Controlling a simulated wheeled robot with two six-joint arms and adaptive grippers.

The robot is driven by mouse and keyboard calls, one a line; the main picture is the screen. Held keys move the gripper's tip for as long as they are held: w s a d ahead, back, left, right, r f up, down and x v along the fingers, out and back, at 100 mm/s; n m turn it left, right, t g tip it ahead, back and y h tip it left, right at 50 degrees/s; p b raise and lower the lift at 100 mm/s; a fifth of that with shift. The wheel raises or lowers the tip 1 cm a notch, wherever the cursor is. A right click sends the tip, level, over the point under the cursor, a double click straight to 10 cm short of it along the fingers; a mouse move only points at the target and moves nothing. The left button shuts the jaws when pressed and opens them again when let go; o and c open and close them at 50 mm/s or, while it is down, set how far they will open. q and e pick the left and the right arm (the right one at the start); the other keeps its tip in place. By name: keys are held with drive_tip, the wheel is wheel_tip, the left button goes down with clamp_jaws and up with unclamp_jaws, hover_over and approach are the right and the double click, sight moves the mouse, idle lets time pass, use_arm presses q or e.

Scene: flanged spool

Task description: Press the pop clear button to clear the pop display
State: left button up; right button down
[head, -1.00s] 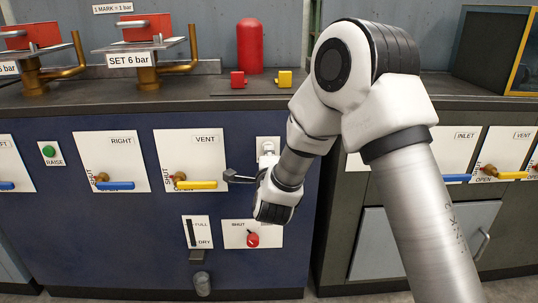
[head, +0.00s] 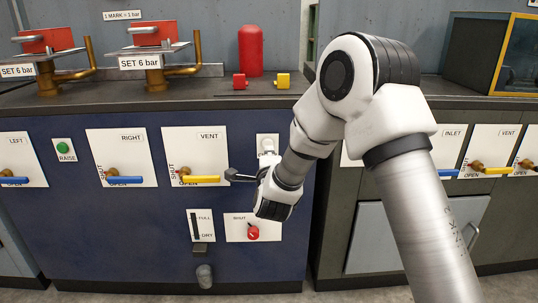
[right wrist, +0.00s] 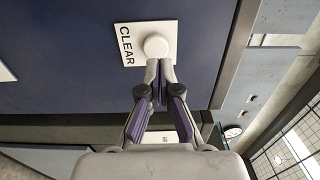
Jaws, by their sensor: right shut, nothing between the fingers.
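The clear button (right wrist: 156,46) is a round white knob on a white plate lettered CLEAR (right wrist: 128,45). In the head view this plate (head: 262,138) shows on the blue cabinet front, right of the VENT plate, with its lower part hidden by my right gripper. My right gripper (right wrist: 160,68) is shut and empty. Its tips point at the panel and overlap the lower edge of the button in the right wrist view; I cannot tell whether they touch it. I cannot pick out a pop display. My left gripper is not in view.
Left of the button are the VENT plate with a yellow lever (head: 199,179), the RIGHT plate with a blue lever (head: 125,180) and a green RAISE button (head: 64,148). Below are a red SHUT knob (head: 253,233) and a FULL/DRY gauge (head: 195,226). The bench top (head: 205,91) lies above.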

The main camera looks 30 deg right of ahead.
drive_tip(key=p+v, duration=0.1)
drive_tip(key=v, duration=0.8)
drive_tip(key=shift+f, duration=0.15)
